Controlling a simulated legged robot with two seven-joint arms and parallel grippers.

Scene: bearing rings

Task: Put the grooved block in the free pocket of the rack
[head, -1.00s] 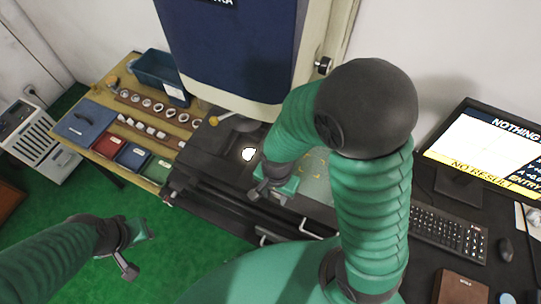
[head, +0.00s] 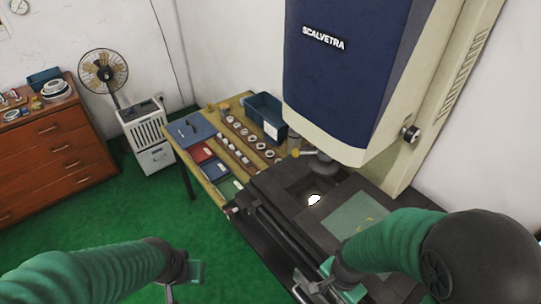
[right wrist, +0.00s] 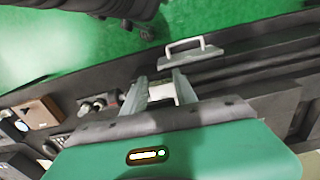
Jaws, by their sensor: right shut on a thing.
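My right gripper (right wrist: 163,88) is shut on a small pale block (right wrist: 160,92) in the right wrist view. I cannot make out a groove on it. In the head view my right gripper (head: 312,287) is over the front of the dark machine bed, and the block is not clear there. Long brown racks (head: 244,133) with pale rings and small pieces lie on the yellow table, well left of the right gripper. Their pockets are too small to tell which is free. My left gripper (head: 168,291) hangs over the green floor at the lower edge, its fingers unclear.
The blue machine head (head: 335,75) stands above the dark bed with a bright spot (head: 314,200). A blue bin (head: 264,115), blue tray (head: 190,128) and red tray (head: 202,152) are on the yellow table (head: 170,136). A fan and drawer cabinet (head: 55,150) stand left.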

